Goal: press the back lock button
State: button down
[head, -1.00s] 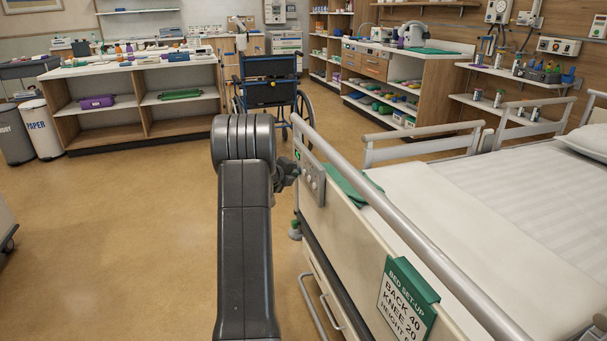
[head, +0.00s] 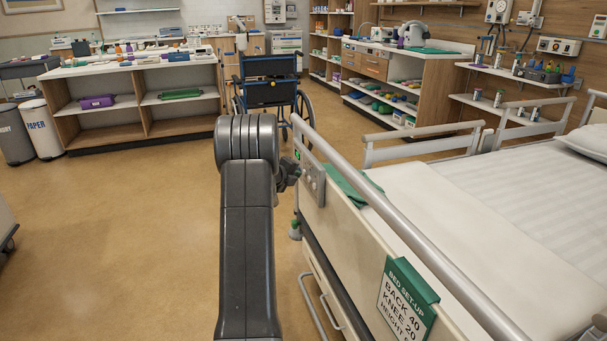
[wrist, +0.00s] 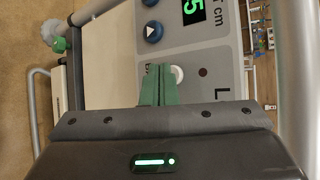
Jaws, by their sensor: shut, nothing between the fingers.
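The bed's control panel (head: 314,178) is mounted on the outer side of the bed's foot board in the head view. In the wrist view the grey panel (wrist: 205,50) shows a green lit display (wrist: 194,11), a blue arrow button (wrist: 152,31), a pale round button (wrist: 178,74) and a small dark dot (wrist: 203,72) by a partly hidden label starting with L. My gripper (wrist: 159,70) has its green fingers shut and empty, their tips over the panel just left of the pale button. Whether they touch the panel cannot be told. In the head view my gripper is mostly hidden by my arm.
The bed's rail (head: 400,225) runs close to the right of my arm. A green sign (head: 405,305) hangs on the bed side. A wheelchair (head: 270,85) stands beyond.

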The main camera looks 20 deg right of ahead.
jog(key=shift+d, duration=0.45)
dwell(0.4)
dwell(0.3)
jog(key=shift+a, duration=0.85)
jog(key=shift+p, duration=0.3)
jog(key=shift+s+a+p, duration=0.1)
jog(key=shift+a+p, duration=0.45)
jog(key=shift+a, duration=1.95)
jog(key=a+r+p, duration=0.2)
jog(key=a+p, duration=0.2)
jog(key=a, duration=0.4)
jog(key=shift+s, duration=0.15)
